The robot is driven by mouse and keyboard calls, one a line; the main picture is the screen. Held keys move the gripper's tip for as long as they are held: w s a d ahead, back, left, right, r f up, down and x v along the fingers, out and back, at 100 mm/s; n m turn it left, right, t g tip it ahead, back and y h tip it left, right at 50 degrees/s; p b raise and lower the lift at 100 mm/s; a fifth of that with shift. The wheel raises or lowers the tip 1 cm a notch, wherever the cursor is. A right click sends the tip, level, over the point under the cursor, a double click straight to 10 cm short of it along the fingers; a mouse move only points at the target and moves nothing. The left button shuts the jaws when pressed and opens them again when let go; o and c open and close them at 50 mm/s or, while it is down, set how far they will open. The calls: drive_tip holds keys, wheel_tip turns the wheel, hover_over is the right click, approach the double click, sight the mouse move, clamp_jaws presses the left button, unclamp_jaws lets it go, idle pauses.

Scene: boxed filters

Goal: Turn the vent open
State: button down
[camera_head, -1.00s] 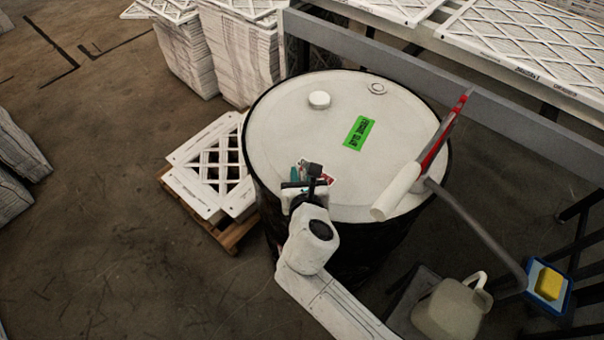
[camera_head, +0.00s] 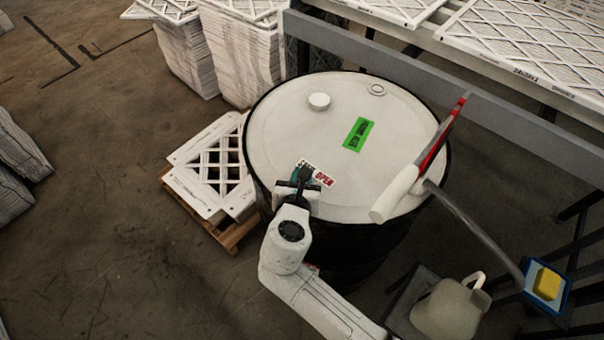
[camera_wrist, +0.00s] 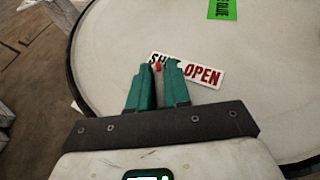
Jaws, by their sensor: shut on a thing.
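The black drum with a pale lid (camera_head: 270,130) stands in the middle of the head view. A white label (camera_head: 323,179) near the lid's front edge reads SHUT in black and OPEN in red; it also shows in the wrist view (camera_wrist: 204,74), where SHUT is partly covered. My gripper (camera_head: 305,176) is over the label. Its teal fingers (camera_wrist: 161,68) are closed on the vent (camera_wrist: 157,66), of which only a small red bit shows between the fingertips. The rest of the vent is hidden, so I cannot tell which way it points.
A white cap (camera_head: 319,101) and a green label (camera_head: 358,134) are on the lid. A grey rail (camera_head: 420,75) runs behind. A beige jug (camera_head: 450,305) stands front right, white filters (camera_head: 210,165) left.

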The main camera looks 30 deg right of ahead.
drive_tip(key=m+g+h+p, duration=0.1)
drive_tip(key=m+g+h, duration=0.2)
drive_tip(key=shift+w+r+m, duration=0.1)
drive_tip(key=shift+r+m, duration=0.05)
drive_tip(key=shift+m, duration=0.15)
drive_tip(key=m+g+h, duration=0.2)
drive_tip(key=m+g, duration=0.1)
drive_tip(key=shift+m+g, duration=0.3)
drive_tip(key=shift+g, duration=0.1)
drive_tip(key=m+g, duration=0.5)
drive_tip(key=g, duration=0.1)
drive_tip(key=shift+m+g+p, duration=0.35)
drive_tip(key=shift+m+g, duration=0.95)
drive_tip(key=shift+g, duration=0.2)
drive_tip(key=shift+f+m+y, duration=0.2)
drive_tip(key=shift+m+y, duration=0.1)
drive_tip(key=c, duration=1.2)
unclamp_jaws()
drive_tip(key=shift+g, duration=0.3)
drive_tip(key=shift+o, duration=0.2)
drive_tip(key=shift+r, duration=0.15)
